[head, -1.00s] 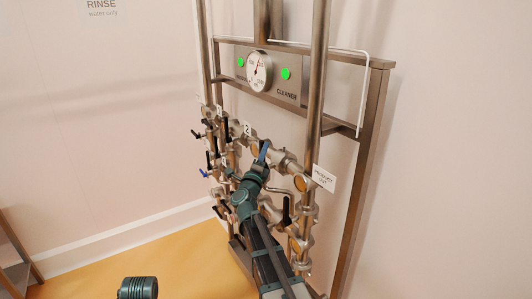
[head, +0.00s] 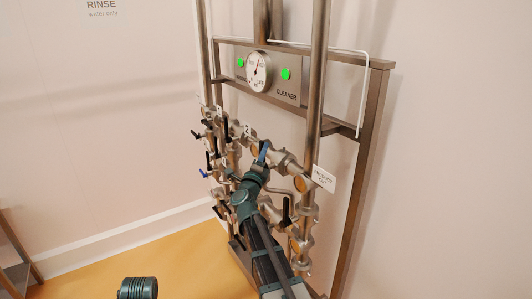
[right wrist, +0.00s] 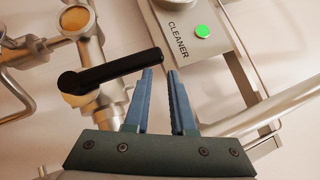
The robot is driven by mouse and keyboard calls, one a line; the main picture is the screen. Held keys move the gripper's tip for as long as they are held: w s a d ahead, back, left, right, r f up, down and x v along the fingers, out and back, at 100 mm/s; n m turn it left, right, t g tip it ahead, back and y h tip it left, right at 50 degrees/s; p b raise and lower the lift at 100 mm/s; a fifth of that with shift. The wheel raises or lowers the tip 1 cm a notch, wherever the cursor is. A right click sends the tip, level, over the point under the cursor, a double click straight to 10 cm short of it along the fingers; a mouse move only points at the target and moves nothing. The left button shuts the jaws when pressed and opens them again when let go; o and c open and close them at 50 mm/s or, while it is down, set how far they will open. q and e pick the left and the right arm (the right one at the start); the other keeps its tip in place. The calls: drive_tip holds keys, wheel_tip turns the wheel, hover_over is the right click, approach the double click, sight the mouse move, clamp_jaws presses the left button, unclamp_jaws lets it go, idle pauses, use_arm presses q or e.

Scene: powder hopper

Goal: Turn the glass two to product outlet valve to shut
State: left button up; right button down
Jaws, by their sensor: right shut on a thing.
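The glass two label (head: 247,129) is on the pipework, with an amber sight glass (head: 255,149) just below it. The product outlet sign (head: 323,178) hangs to the right. My right gripper (head: 263,152) is at the pipe between them, and its arm hides part of the valves behind. In the right wrist view, a black valve handle (right wrist: 115,71) slants across to the fingertips of my right gripper (right wrist: 160,74). The gripper is shut on this handle near its free end. A sight glass (right wrist: 75,18) shows above the handle's pivot. My left gripper is not in view.
Several black valve handles and a blue one (head: 204,173) sit on the lower left pipework. A gauge (head: 258,71) and green lights are on the panel above. A steel frame post (head: 362,180) stands right of the pipes.

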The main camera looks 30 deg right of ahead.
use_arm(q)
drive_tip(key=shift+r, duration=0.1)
use_arm(e)
drive_tip(key=shift+w+a+r+n+t, duration=0.1)
drive_tip(key=shift+w+a+n+t, duration=0.1)
drive_tip(key=shift+w, duration=0.3)
drive_tip(key=shift+w+a+r+n+t, duration=0.1)
drive_tip(key=shift+w+t, duration=0.1)
drive_tip(key=shift+w, duration=0.3)
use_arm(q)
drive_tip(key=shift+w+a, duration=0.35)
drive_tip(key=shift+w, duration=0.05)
use_arm(e)
drive_tip(key=s+a, duration=0.2)
drive_tip(key=s, duration=0.4)
drive_tip(key=s+a, duration=0.3)
drive_tip(key=s, duration=0.4)
drive_tip(key=shift+s+a+f+g, duration=0.2)
drive_tip(key=shift+s+a+g, duration=0.1)
drive_tip(key=shift+g, duration=0.1)
